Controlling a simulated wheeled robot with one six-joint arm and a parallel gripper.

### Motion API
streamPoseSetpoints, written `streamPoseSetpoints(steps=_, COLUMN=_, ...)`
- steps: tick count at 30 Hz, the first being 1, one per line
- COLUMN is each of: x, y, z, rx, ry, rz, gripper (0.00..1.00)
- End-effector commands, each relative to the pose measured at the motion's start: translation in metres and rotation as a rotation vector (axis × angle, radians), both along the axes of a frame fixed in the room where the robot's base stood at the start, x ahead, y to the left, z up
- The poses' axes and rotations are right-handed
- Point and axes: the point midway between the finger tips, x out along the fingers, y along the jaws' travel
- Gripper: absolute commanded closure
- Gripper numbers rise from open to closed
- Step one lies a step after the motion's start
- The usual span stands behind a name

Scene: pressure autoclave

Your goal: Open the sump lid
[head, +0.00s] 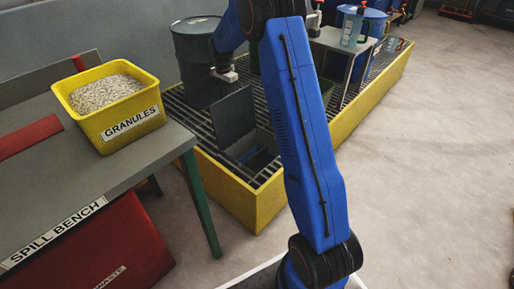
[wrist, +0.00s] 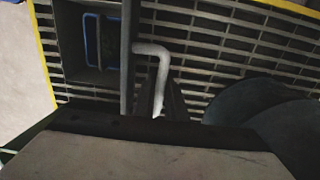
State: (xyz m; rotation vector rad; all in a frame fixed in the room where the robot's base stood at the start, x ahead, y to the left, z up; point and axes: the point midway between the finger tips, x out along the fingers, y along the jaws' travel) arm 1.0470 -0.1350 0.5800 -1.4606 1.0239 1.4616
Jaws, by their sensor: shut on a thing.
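The sump lid (head: 232,118) is a dark flat panel, raised and standing nearly upright beside the open sump (head: 258,158) in the grating. In the wrist view the lid (wrist: 127,65) shows almost edge-on, with a pale bent handle (wrist: 151,49) on its right side. My gripper (head: 224,76) is above the lid's upper edge in the head view. In the wrist view my gripper (wrist: 168,110) is shut on the handle, though the grip itself is mostly hidden by its dark body. Inside the sump a blue looped thing (wrist: 92,40) is visible.
The yellow-edged grating (head: 240,203) surrounds the sump. A dark drum (head: 196,50) stands close behind my gripper. The spill bench (head: 60,190), with a yellow tub of granules (head: 118,128), is at the left. The floor (head: 430,150) at the right is clear.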

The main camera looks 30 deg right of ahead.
Motion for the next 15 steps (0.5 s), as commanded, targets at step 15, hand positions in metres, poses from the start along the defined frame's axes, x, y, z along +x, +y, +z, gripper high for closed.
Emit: streamPoseSetpoints(steps=15, x=-0.0001, y=-0.0006, z=0.0016, rx=-0.001, ry=-0.001, rz=0.0, gripper=0.75)
